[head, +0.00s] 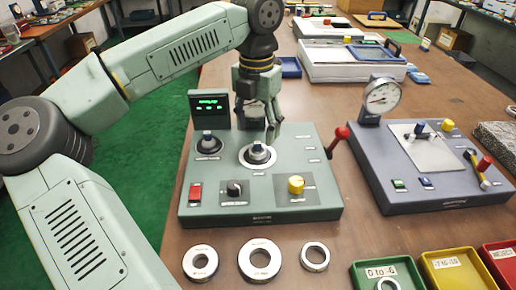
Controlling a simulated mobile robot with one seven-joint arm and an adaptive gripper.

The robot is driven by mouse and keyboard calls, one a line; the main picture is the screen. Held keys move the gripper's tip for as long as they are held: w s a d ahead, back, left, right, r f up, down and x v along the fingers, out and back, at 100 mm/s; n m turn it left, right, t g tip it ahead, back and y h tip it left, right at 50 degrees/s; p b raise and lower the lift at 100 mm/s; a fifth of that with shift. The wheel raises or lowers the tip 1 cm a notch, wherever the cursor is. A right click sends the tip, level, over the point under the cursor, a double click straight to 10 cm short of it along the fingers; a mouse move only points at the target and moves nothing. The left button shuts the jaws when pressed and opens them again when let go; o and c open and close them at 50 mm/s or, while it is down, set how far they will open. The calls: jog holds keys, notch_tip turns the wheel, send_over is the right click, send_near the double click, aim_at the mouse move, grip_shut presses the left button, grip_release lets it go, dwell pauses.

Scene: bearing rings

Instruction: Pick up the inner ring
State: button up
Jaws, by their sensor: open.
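Three loose steel rings lie flat on the table in front of the device: a medium one on the left (187,263), a large one in the middle (245,260) and a smaller one on the right (304,257). None is clearly marked as the inner ring. Nothing shows between my fingers.
A grey gauge device (415,190) stands right. Green (358,272), yellow (430,262) and red trays line the front right; the green one holds a ring.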

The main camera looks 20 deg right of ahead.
aim_at(257, 144)
jog(key=shift+s+f+p, duration=0.15)
jog(key=shift+f+p, duration=0.8)
jog(key=shift+f, duration=1.95)
jog(key=shift+r, duration=0.1)
grip_shut()
